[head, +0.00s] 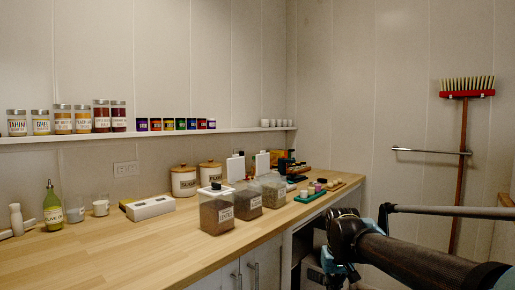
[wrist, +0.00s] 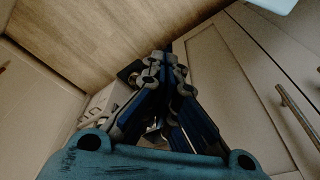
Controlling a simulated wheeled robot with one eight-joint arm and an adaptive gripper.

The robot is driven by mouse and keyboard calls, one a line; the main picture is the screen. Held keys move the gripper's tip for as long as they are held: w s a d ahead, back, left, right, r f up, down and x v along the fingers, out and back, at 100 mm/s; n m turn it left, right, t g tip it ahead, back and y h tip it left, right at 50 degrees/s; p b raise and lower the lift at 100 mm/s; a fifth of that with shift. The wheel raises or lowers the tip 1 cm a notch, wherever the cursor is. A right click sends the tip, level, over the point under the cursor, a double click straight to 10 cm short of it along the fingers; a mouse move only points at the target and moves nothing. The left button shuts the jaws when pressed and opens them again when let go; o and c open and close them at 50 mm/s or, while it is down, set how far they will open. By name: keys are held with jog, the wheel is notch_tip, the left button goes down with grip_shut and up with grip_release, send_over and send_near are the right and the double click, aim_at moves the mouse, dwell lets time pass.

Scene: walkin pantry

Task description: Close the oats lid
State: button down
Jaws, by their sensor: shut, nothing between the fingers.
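Several clear bins stand near the right part of the wooden counter in the head view. The front bin (head: 216,212) has a white lid (head: 215,190) lying flat on top; its label seems to read lentils. Behind it are a middle bin (head: 247,201) and a rear bin (head: 271,190). Two white lids stand upright there, a left raised lid (head: 236,168) and a right raised lid (head: 262,164). I cannot read which bin is oats. My gripper (wrist: 166,62) is shut and empty in the wrist view, away from the bins, beside cabinet doors.
The counter (head: 110,248) is clear at front left. Two canisters, the left one (head: 184,182) included, and a white box (head: 150,208) stand behind. A green tray (head: 315,193) with small items lies right of the bins. A cabinet handle (wrist: 297,110) juts out near my gripper.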

jog(key=w+a+r+n+y, duration=0.1)
jog(key=w+a+r+n, duration=0.15)
jog(key=w+r, duration=0.6)
jog(key=w+a+r+n, duration=0.1)
jog(key=w+a+r, duration=0.4)
jog(key=r, duration=0.7)
jog(key=w+a+r+n+y, duration=0.1)
jog(key=w+a+r+n, duration=0.1)
jog(key=w+r, duration=0.75)
jog(key=w+a+r+n+y, duration=0.1)
jog(key=w+a+r+n, duration=0.5)
jog(key=w+a+r, duration=1.05)
jog(key=w+x, duration=0.1)
jog(key=x, duration=0.6)
jog(key=shift+m, duration=0.25)
jog(key=shift+s+d+r, duration=0.1)
jog(key=shift+s+d, duration=0.55)
jog(key=shift+d, duration=0.3)
jog(key=shift+s+d+r, duration=0.1)
jog(key=shift+s+d, duration=0.5)
jog(key=shift+d, duration=0.3)
jog(key=shift+s, duration=0.1)
